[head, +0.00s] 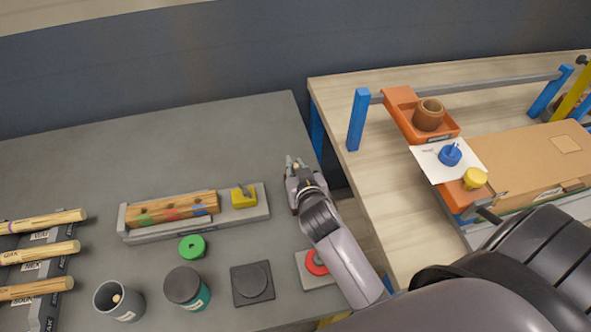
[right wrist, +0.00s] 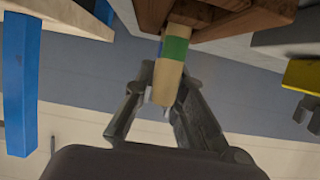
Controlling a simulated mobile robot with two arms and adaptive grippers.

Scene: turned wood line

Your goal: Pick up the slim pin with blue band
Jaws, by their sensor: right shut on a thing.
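My right gripper (head: 294,162) is over the right edge of the grey table in the head view. In the right wrist view the gripper (right wrist: 157,92) is shut on a slim pale wooden pin (right wrist: 167,80) with a green band. In the head view the fingers mostly hide the pin. A wooden block (head: 160,210) with green, red and blue marks lies in a grey fixture (head: 240,219). My left gripper is not in view.
Wooden-handled tools lie at left. A light wood table (head: 360,190) at right holds orange trays (head: 400,97) and a cardboard box (head: 530,160).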

